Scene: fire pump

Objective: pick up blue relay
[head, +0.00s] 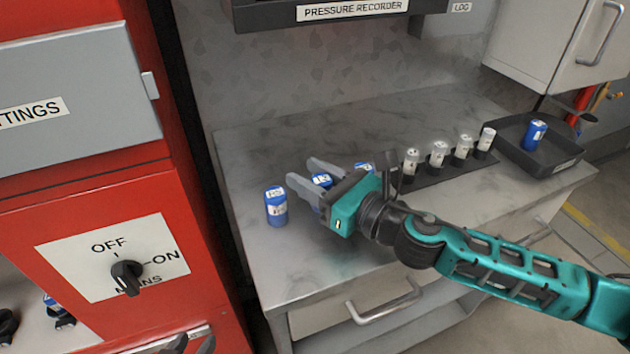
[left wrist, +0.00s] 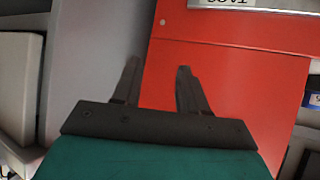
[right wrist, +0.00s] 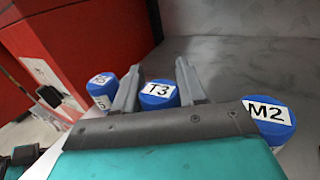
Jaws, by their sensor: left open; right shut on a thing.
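Several blue relays with white labels stand on the grey bench. My right gripper (head: 312,182) is shut on the middle one, the relay marked T3 (head: 322,180), which sits between its fingers. In the right wrist view the T3 relay (right wrist: 158,93) shows between the two fingertips (right wrist: 156,85). Another blue relay (head: 276,206) stands to its left, apart from the gripper. The relay marked M2 (right wrist: 270,118) is to the right, partly hidden behind the gripper in the head view (head: 365,167). My left gripper (left wrist: 157,82) is open and empty in front of a red panel.
A black tray (head: 560,150) at the right holds one blue relay (head: 535,134). A red cabinet (head: 180,210) with a mains switch (head: 127,273) stands at the left. The bench (head: 270,150) is clear behind the relays.

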